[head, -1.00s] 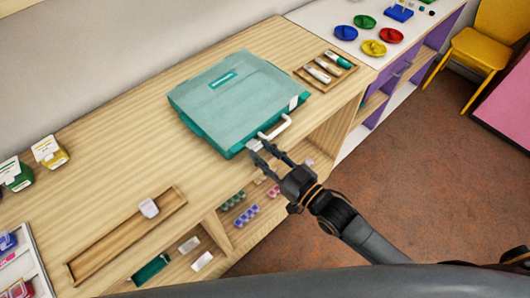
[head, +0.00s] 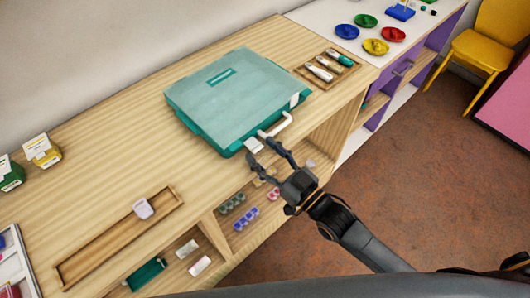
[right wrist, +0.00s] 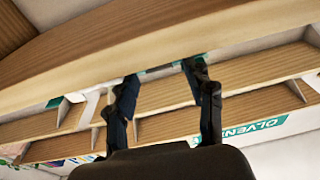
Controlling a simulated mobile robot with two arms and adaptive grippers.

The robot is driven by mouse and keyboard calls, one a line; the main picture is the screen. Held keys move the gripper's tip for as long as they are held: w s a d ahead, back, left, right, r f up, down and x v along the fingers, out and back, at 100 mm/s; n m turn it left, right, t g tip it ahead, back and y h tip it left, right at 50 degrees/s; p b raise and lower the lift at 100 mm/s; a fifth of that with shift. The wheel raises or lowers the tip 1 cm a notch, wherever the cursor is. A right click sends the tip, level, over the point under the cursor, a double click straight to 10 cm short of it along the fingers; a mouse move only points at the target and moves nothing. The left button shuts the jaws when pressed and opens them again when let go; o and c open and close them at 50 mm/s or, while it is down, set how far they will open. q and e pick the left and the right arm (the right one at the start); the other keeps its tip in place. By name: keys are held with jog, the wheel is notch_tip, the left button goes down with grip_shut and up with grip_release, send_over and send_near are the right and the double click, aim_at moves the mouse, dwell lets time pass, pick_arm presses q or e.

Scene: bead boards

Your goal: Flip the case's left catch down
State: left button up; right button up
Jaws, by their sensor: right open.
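The teal case (head: 225,100) lies shut on the wooden worktop, with its white handle (head: 282,124) at the front edge. The left catch (head: 254,145) is a small white tab on the front edge, left of the handle. Whether it is up or down is too small to tell. The right catch (head: 295,100) shows pale near the right corner. My right gripper (head: 260,149) is open and empty at the case's front, its fingertips close to the left catch; contact is unclear. The right wrist view shows its two fingers (right wrist: 160,75) apart below the worktop edge. My left gripper is not seen.
A tray (head: 310,80) with markers lies right of the case. A long wooden tray (head: 95,257) with a white piece lies at the front left. Open shelves (head: 250,205) with small goods are under the worktop. Bare worktop (head: 110,150) is left of the case.

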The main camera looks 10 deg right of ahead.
jog(key=shift+s, duration=0.1)
jog(key=v, duration=1.2)
jog(key=shift+a, duration=0.1)
jog(key=s+d+f+m+g+h, duration=0.25)
jog(key=d+f+h, duration=0.3)
jog(key=f, duration=1.15)
jog(key=s+d+f+m+g+h, duration=0.1)
jog(key=d+f+g+h, duration=0.45)
jog(key=f, duration=1.15)
jog(key=s+f+m+g, duration=0.1)
jog(key=s+f+g, duration=0.2)
jog(key=s+f, duration=0.5)
jog(key=s+f+g+h, duration=0.1)
jog(key=s+f+g, duration=0.2)
jog(key=s+f, duration=0.6)
jog(key=s, duration=0.7)
jog(key=shift+d+m, duration=0.25)
jog(key=shift+m, duration=0.1)
